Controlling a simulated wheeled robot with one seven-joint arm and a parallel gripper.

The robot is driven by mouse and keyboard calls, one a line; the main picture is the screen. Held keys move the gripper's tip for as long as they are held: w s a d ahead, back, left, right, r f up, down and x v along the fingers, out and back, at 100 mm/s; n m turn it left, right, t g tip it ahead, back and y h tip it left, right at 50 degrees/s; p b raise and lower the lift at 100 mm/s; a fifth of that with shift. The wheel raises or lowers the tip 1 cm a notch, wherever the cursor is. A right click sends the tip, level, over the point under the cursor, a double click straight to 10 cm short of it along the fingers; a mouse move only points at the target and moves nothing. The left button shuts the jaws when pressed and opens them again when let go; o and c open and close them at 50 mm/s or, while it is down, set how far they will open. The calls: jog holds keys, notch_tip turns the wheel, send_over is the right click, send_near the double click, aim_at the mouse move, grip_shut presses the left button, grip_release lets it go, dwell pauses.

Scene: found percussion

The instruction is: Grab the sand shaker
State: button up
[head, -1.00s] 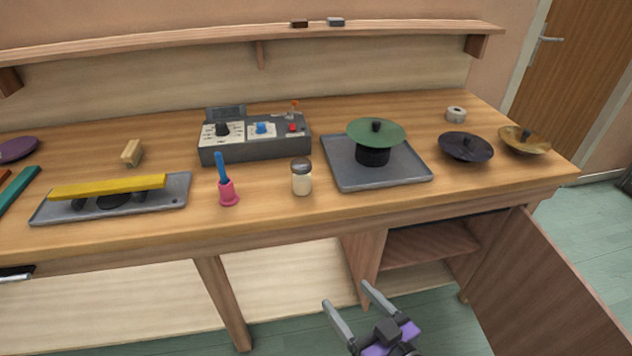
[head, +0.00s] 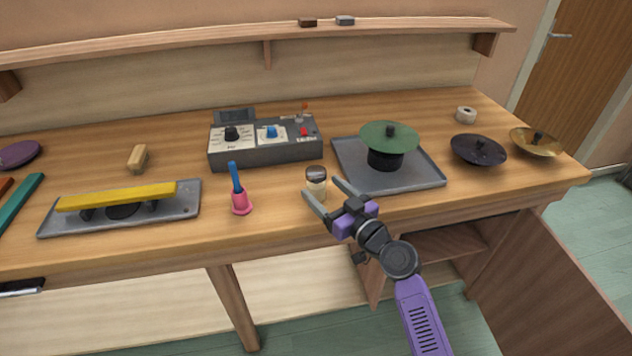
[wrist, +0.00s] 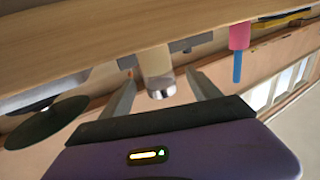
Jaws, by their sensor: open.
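The sand shaker (head: 316,186) is a small jar with sand-coloured contents and a dark, metallic-looking cap. It stands upright near the front edge of the wooden bench, in front of the grey control box. My gripper (head: 324,198) is open at the bench's front edge, with its fingers pointing at the shaker. In the wrist view, which looks upside down, the shaker (wrist: 157,72) shows ahead and between the two open fingers (wrist: 160,98). I cannot tell exactly how far the fingertips reach along its sides.
A pink holder with a blue handle (head: 240,200) stands left of the shaker. The grey control box (head: 265,145) is behind. A grey tray (head: 425,174) with a green cymbal (head: 389,135) lies close on the right. A yellow bar (head: 115,196) rests on a tray at left.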

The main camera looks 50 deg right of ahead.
jog(key=w, duration=0.2)
jog(key=w+d+p, duration=0.1)
jog(key=w, duration=0.1)
jog(key=shift+w+d+f, duration=0.1)
jog(key=shift+w+f, duration=0.05)
jog(key=shift+w, duration=0.2)
jog(key=shift+c, duration=0.4)
grip_shut()
